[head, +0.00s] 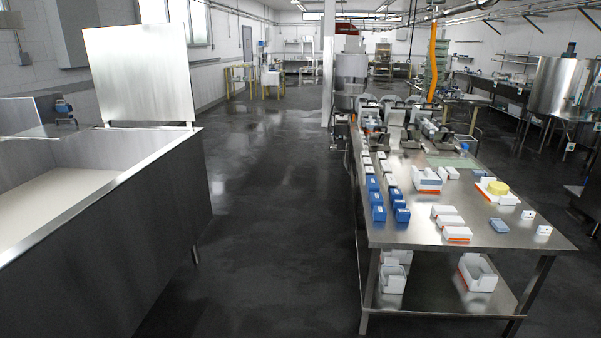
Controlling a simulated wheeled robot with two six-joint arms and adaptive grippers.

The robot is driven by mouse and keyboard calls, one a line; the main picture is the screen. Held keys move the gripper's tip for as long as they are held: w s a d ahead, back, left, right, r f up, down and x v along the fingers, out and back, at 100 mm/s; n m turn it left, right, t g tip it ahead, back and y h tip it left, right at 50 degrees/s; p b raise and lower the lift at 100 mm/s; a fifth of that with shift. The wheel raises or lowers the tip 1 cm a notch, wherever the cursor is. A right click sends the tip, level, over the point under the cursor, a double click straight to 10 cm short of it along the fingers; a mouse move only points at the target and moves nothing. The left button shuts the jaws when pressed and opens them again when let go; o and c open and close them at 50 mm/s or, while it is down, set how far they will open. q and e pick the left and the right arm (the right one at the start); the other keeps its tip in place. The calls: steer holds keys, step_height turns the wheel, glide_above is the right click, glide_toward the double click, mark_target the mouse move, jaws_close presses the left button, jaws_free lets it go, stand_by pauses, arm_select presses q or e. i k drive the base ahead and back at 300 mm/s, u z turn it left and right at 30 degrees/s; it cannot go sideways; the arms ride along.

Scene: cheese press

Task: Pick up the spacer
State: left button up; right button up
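Neither of my grippers is in view. A steel table (405,236) on the right carries many small blocks and boxes, and I cannot tell which one is the spacer. Blue blocks (378,213) stand in rows along its left side, with smaller white pieces farther back. White blocks with orange bases (457,234) lie near the middle. A small blue-grey block (499,225) and small white blocks (544,230) lie at the right. A white box with a round yellow piece (498,188) sits behind them.
A large steel vat (150,230) with white contents stands at the left. Open dark floor (270,230) lies between it and the table. White boxes (478,273) sit on the table's lower shelf. Metal equipment (400,112) crowds the table's far end. A steel tank (556,88) stands far right.

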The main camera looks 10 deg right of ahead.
mark_target(442, 220)
steer(key=z, duration=0.2)
steer(key=i, duration=1.45)
steer(key=z, duration=1.15)
steer(key=i, duration=1.15)
steer(key=z, duration=0.9)
